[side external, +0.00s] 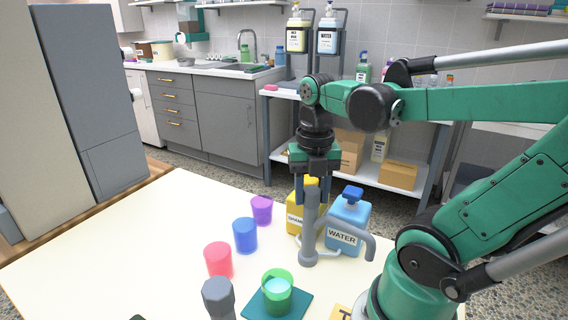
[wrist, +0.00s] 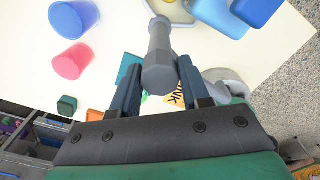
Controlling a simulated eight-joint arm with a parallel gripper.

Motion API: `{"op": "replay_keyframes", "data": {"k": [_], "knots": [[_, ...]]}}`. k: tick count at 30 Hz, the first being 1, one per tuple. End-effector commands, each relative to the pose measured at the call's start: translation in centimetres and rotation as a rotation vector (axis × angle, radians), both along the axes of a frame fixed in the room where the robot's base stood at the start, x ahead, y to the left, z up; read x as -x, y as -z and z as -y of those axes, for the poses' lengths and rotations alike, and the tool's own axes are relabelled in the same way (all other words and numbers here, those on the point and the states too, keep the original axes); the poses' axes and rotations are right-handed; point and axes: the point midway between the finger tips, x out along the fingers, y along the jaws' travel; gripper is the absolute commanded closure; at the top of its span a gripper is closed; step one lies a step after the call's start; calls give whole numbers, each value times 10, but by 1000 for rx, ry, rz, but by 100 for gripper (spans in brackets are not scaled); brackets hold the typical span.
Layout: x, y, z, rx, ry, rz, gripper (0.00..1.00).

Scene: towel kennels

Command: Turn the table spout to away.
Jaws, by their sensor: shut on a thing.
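The table spout (side external: 310,235) is a grey upright post on the cream table, with a curved outlet pipe reaching to the right in the side view and bending down at its end. My gripper (side external: 312,190) points down over the top of the post, its fingers shut on it from either side. In the wrist view, the spout's grey post (wrist: 159,50) stands between the fingertips of my gripper (wrist: 160,85). The fingers hide part of the post's upper end in the side view.
A yellow bottle (side external: 296,222) and a blue WATER bottle (side external: 346,215) stand close behind the spout. A green cup (side external: 277,291) sits on a teal mat (side external: 254,308). Red (side external: 219,261), blue (side external: 245,236) and purple (side external: 262,210) cups stand left. Another grey post (side external: 219,300) is at the front.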

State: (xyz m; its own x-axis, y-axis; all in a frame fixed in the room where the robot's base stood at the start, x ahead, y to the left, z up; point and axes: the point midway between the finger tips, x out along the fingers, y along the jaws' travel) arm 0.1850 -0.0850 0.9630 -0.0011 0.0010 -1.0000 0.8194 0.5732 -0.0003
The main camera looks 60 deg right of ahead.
Motion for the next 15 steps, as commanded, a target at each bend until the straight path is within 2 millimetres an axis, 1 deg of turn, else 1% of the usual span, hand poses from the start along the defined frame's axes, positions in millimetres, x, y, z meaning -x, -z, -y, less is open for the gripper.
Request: {"op": "replay_keyframes", "data": {"k": [6,15], "knots": [[0,0,2,8,-114,4,100],[0,1,2,9,-183,4,100]]}}
